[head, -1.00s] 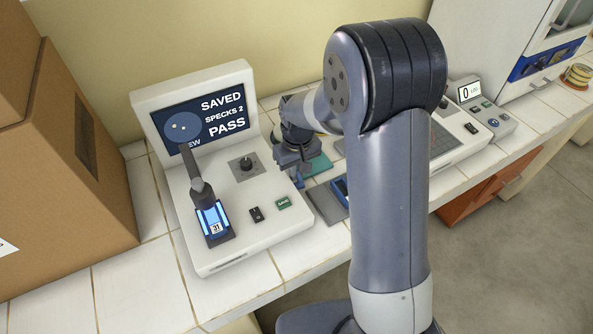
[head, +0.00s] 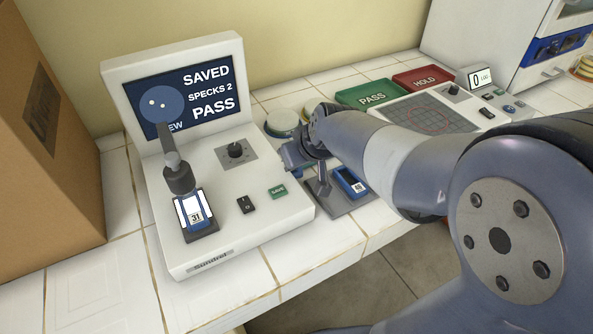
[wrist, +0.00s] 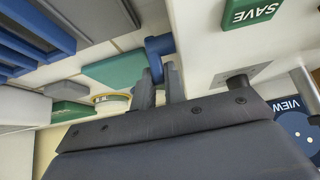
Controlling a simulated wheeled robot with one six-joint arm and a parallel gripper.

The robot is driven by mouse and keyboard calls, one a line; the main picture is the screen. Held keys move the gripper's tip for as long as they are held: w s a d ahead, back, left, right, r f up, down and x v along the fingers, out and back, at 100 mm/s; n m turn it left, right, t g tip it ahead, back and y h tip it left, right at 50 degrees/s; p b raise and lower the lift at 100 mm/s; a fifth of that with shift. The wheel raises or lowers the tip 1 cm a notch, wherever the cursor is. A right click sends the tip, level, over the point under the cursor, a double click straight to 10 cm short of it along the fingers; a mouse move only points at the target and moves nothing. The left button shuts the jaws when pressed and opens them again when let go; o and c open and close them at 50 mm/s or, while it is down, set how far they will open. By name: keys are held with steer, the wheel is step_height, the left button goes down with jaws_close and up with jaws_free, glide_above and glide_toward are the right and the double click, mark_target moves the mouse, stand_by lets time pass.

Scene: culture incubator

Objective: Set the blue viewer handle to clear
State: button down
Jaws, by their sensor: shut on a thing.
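The white viewer (head: 240,210) stands on the tiled bench, its screen (head: 185,100) reading SAVED, SPECKS 2, PASS. A blue-framed piece marked 31 (head: 194,212) sits in its front slot under a dark eyepiece arm. The blue handle (wrist: 160,44) is at the viewer's side in the wrist view. My gripper (wrist: 159,72) is shut on it, with the fingertips at its lower end. In the head view my gripper (head: 296,156) is at the viewer's right side, where the arm and wrist partly hide the handle. I cannot read any handle marking.
Green PASS (head: 372,97) and red HOLD (head: 422,78) trays stand behind right. A cardboard box (head: 50,140) stands left.

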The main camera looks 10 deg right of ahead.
steer(key=shift+s+d+f+t+y+b, duration=0.15)
steer(key=shift+t+b, duration=0.4)
steer(key=shift+b, duration=1.15)
steer(key=shift+s+f+t+y+b, duration=0.2)
steer(key=shift+t+b, duration=0.35)
steer(key=shift+b, duration=1.1)
steer(key=b, duration=0.2)
steer(key=shift+s+r+t+y+b, duration=0.15)
steer(key=shift+t+y+b, duration=0.15)
steer(key=shift+t, duration=0.1)
steer(key=shift+r+b, duration=0.2)
steer(key=shift+b, duration=0.45)
steer(key=c, duration=1.7)
jaws_free()
steer(key=shift+d, duration=0.1)
steer(key=shift+c, duration=0.2)
